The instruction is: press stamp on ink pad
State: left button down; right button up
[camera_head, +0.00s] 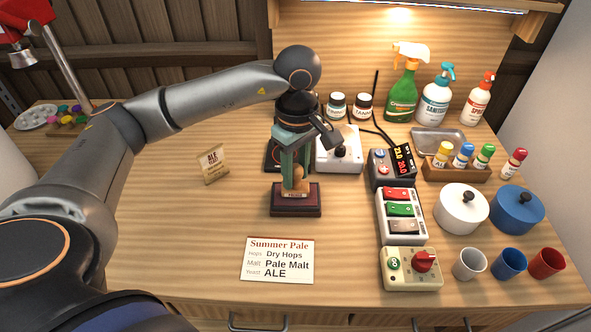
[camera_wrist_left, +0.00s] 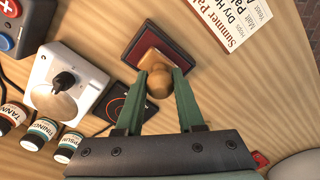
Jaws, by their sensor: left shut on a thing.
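The stamp (camera_head: 299,174) has a round wooden handle and stands roughly upright over the ink pad. My left gripper (camera_head: 296,168) points down with its green fingers shut on the stamp's handle; the handle also shows between the fingertips in the left wrist view (camera_wrist_left: 159,84). The ink pad (camera_head: 296,210) is a dark red-brown block lying on the table directly below; it shows in the left wrist view too (camera_wrist_left: 148,42). The stamp's lower end is at the pad's top, but I cannot tell whether they touch. My right gripper is out of view.
A white box with a black knob (camera_head: 338,160) stands behind the pad to the right. A switch panel (camera_head: 400,232) lies to the right. A recipe card (camera_head: 278,260) lies in front, and a small ALE label (camera_head: 213,164) to the left. The left table is mostly free.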

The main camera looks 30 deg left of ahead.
aim_at(295, 167)
pick_arm(q)
jog(key=shift+f+b, duration=0.35)
jog(key=shift+f, duration=0.1)
dwell(0.4)
jog(key=shift+r+p, duration=2.25)
jog(key=shift+r, duration=1.35)
